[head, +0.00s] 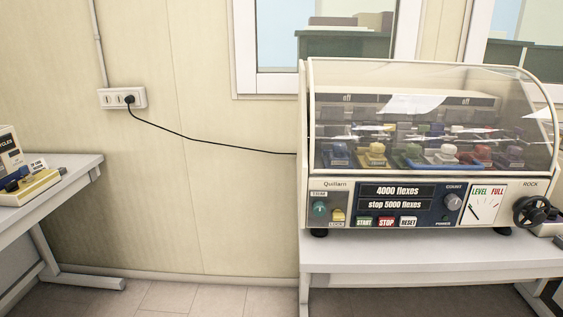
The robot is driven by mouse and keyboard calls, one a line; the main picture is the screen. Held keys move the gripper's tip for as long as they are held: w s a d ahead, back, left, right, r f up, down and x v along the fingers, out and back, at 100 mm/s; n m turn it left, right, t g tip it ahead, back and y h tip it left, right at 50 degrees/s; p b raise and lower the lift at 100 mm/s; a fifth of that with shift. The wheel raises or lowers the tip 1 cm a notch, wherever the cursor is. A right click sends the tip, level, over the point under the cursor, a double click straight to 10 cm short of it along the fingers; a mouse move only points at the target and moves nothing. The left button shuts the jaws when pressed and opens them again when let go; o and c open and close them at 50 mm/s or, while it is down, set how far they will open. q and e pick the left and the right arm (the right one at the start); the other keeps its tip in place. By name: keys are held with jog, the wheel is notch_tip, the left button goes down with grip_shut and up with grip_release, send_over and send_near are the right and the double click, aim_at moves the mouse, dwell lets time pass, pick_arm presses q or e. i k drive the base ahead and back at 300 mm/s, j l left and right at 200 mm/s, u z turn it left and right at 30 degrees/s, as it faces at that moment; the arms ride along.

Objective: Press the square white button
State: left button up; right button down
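The white button marked RESET (408,222) is on the lower front panel of the shoe testing machine (341,200). It looks roughly rectangular and sits at the right end of a row of buttons. The red STOP button (386,222) is directly left of it, and the green START button (364,222) is further left. Above the row, the display (396,191) reads "4000 flexes" and "stop 5000 flexes". Neither of my grippers is in view. Nothing covers the button.
The machine stands on a white table (400,255) with shoes under its clear cover. A dial knob (453,202), a level gauge (484,204) and a black handwheel (531,211) are right of the buttons. A black cord runs to a wall socket (112,98). Another table (60,190) is at left.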

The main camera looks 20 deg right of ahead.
aim_at(403, 221)
jog(key=z, duration=1.3)
